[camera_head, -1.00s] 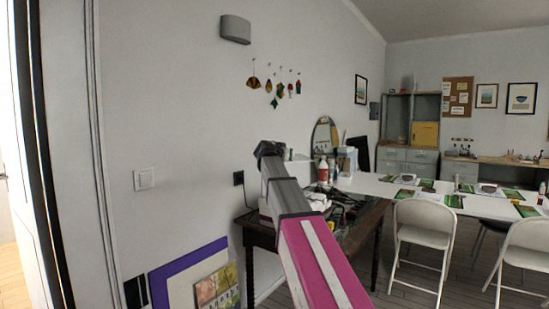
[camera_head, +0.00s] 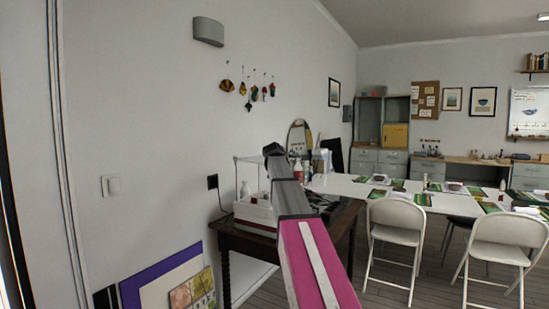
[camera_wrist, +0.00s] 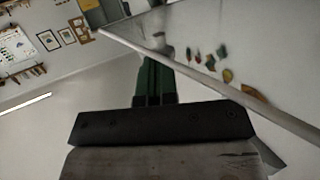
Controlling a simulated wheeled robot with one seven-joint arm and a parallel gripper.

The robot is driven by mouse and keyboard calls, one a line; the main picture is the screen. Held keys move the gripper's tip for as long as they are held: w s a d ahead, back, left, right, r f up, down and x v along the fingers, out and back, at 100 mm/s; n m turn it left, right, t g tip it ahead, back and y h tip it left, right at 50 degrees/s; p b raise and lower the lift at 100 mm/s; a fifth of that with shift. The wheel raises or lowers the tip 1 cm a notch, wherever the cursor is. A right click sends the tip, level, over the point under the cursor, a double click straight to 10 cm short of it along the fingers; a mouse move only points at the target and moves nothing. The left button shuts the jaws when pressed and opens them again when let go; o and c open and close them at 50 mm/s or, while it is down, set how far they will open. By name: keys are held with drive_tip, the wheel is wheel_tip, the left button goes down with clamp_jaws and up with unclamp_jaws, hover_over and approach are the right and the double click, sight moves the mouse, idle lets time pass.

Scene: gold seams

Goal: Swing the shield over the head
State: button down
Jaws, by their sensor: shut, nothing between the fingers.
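A white boxy unit (camera_head: 255,212) sits on the dark wooden table, left of my arm. A thin clear panel with a pale edge (camera_head: 250,158) stands above it and looks like the shield; the head under it is not clear to see. In the wrist view a pale straight edge (camera_wrist: 225,91) runs diagonally across, with a greyish see-through sheet beside it. My gripper (camera_wrist: 152,62) shows green fingers, closed together and empty, with tips close to this edge; I cannot tell if they touch. In the head view my arm hides the fingers.
The dark table (camera_head: 250,240) also carries bottles and dark clutter behind my arm. A round-topped mirror (camera_head: 299,135) stands beyond. Folding chairs (camera_head: 397,232) and a long white table (camera_head: 345,187) are at right. Framed boards (camera_head: 160,280) lean on the left wall.

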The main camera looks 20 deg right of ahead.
drive_tip(key=w+d, duration=0.2)
drive_tip(key=w, duration=0.1)
drive_tip(key=w+d, duration=0.1)
drive_tip(key=w, duration=0.1)
drive_tip(key=shift+w, duration=0.1)
drive_tip(key=shift+w+d, duration=0.1)
drive_tip(key=shift+w, duration=0.2)
drive_tip(key=shift+w+r, duration=0.15)
drive_tip(key=s+r, duration=0.2)
drive_tip(key=s, duration=1.3)
drive_tip(key=s+a+f+n+g+y, duration=0.1)
drive_tip(key=s+a+f+g, duration=0.2)
drive_tip(key=f, duration=0.9)
drive_tip(key=s+a+f+g+y, duration=0.1)
drive_tip(key=s+a+f+g, duration=0.2)
drive_tip(key=f, duration=0.9)
drive_tip(key=s+a+f+n+g+y, duration=0.1)
drive_tip(key=s+a+f, duration=0.35)
drive_tip(key=f, duration=0.75)
drive_tip(key=s+a+f+n+g+y, duration=0.1)
drive_tip(key=s+a+f+g, duration=0.3)
drive_tip(key=s+f, duration=0.8)
drive_tip(key=s+a+f+n+g+y, duration=0.1)
drive_tip(key=s+a+f+g, duration=0.2)
drive_tip(key=s+f, duration=0.9)
drive_tip(key=shift+s+a+f+g+y, duration=0.15)
drive_tip(key=shift+s+a+g+y, duration=0.25)
drive_tip(key=shift+a, duration=0.3)
